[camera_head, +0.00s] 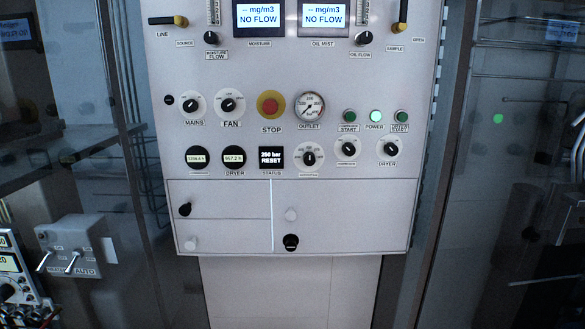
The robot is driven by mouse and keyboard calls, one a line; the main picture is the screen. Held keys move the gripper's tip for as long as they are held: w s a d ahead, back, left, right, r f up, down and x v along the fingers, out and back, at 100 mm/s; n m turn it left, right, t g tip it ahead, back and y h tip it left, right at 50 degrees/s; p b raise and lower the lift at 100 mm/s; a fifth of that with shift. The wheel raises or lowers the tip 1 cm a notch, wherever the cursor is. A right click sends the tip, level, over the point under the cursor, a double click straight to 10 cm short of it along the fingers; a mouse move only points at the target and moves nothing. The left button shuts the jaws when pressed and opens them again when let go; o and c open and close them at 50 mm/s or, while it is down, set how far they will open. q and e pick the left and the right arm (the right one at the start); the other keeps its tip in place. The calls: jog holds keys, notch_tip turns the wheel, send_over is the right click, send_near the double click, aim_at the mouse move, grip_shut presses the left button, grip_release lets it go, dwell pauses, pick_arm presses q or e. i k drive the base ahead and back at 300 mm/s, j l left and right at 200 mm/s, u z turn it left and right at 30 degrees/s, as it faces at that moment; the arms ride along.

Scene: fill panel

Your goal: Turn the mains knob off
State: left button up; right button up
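The mains knob (192,106) is a black rotary knob on a round white dial with a "MAINS" label under it. It sits at the upper left of the white control panel (230,60). Its pointer appears turned diagonally, but the dial markings are too small to read. Neither of my grippers shows in the head view, and nothing covers the knob.
The fan knob (228,105) is close on the right of the mains knob, then the red stop button (270,106) on a yellow ring and the outlet gauge (310,107). Dryer dials and more knobs form the row below. A grey switch box (75,247) stands at lower left.

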aim_at(191, 105)
jog(key=k+u, duration=0.15)
jog(key=u, duration=0.25)
jog(key=k+j+u, duration=0.1)
jog(key=u, duration=0.3)
jog(key=k+j+u, duration=0.15)
jog(key=u, duration=0.25)
